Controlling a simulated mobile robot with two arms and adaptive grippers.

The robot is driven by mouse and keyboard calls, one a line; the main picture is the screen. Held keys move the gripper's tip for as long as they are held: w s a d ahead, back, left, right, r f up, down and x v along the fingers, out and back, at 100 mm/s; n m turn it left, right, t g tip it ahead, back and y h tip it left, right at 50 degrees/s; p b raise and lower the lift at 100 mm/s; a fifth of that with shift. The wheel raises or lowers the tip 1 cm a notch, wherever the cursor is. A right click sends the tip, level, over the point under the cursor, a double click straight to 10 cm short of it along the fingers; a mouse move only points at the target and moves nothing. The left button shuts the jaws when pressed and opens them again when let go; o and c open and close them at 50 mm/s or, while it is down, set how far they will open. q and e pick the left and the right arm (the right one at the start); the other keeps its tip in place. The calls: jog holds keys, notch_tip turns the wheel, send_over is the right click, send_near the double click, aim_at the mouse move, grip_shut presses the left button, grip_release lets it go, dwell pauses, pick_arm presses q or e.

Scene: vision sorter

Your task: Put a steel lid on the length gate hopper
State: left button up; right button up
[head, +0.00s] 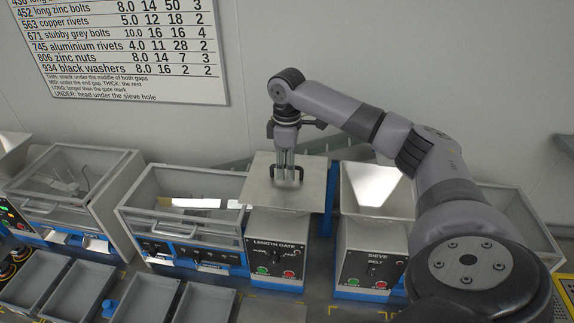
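A flat square steel lid (262,196) with a black bar handle (301,172) lies over the top of the length gate (277,243). It hides the hopper beneath it, and I cannot tell whether it rests on the rim or hangs just above. My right gripper (287,174) points straight down at the middle of the lid, its fingers close together at the handle and apparently shut on it. My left gripper is not in view.
The sieve's open hopper (375,190) stands close right of the lid. Clear-topped machines (180,215) stand on the left. Grey bins (150,300) line the front, one beside a small blue object (110,308). A printed chart (125,50) hangs on the wall.

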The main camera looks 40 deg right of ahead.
notch_tip(320, 180, up, 12)
dwell(0.5)
